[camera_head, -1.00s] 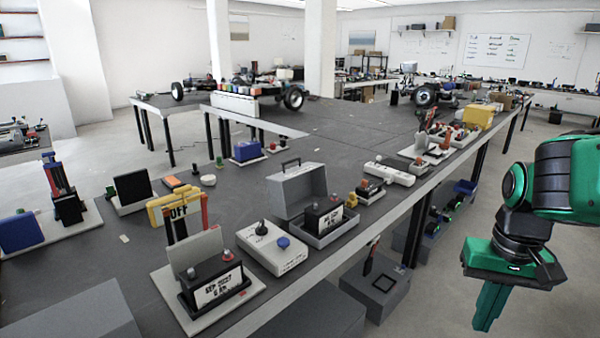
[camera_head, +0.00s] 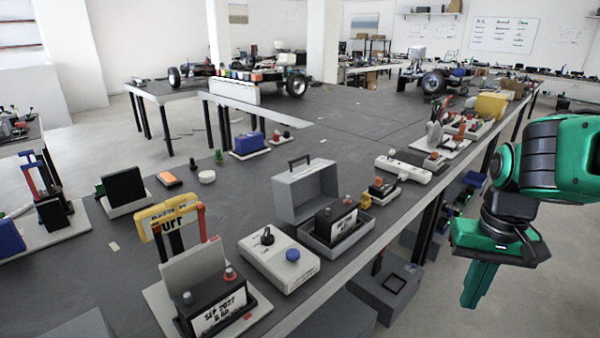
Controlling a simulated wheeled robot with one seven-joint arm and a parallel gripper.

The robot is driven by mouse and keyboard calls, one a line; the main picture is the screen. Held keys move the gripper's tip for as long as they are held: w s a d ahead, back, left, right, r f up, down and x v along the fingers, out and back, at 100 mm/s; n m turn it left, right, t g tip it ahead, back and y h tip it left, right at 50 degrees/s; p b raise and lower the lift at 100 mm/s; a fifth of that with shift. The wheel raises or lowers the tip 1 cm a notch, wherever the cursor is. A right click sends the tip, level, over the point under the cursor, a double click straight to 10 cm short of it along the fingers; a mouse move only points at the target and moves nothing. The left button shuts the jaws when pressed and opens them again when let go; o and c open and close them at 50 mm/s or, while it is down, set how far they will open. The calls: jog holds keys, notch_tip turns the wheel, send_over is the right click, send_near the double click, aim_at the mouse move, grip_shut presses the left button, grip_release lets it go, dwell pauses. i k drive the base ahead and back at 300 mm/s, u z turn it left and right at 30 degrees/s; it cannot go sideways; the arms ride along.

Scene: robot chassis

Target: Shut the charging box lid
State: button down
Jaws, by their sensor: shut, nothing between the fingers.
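The charging box is most likely the grey case (camera_head: 307,240) near the table's right edge. Its grey lid (camera_head: 302,193), with a dark handle on top, stands raised at the back. A black battery (camera_head: 323,222) with a white label and a red terminal sits in the base. My gripper (camera_head: 478,288) is shut and empty. It hangs fingers down at the right of the view, beyond the table's edge and well apart from the box.
A white switch box (camera_head: 278,264) with a black knob and a blue button stands left of the case. A second labelled battery (camera_head: 218,308) is at the front. A small yellow item (camera_head: 365,200) and a white power strip (camera_head: 403,168) are to the right.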

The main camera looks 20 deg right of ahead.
aim_at(302, 190)
jog(key=u, duration=2.35)
jog(key=k, duration=0.7)
jog(key=z, duration=1.7)
jog(key=i, duration=0.95)
jog(key=z, duration=0.05)
